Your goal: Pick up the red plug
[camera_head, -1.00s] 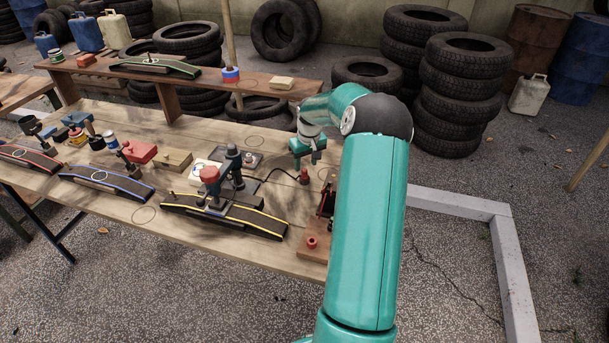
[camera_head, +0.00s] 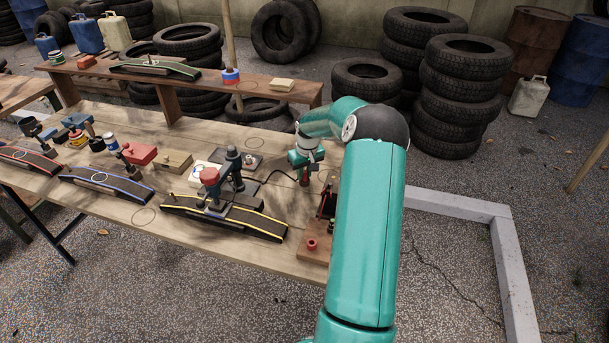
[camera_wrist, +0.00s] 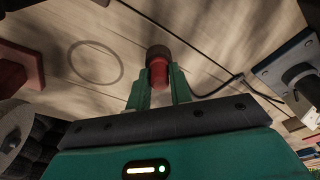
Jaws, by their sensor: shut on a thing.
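The red plug (camera_wrist: 158,72) is between the two green fingers of my gripper (camera_wrist: 160,92) in the wrist view, with its dark end pointing away from my palm. The fingers are shut on its red body. In the head view my gripper (camera_head: 304,172) is low over the right part of the wooden table, and the plug shows small just below it. A black cable (camera_wrist: 218,90) runs along the table beside the plug in the wrist view. I cannot tell whether the plug still touches the table.
A yellow-edged black ramp (camera_head: 250,221) with a red-topped post (camera_head: 209,176) stands left of my gripper. A wooden block with a red ring (camera_head: 312,244) lies at the table's front right. A raised shelf (camera_head: 300,92) runs behind. A drawn circle (camera_wrist: 95,62) marks bare wood.

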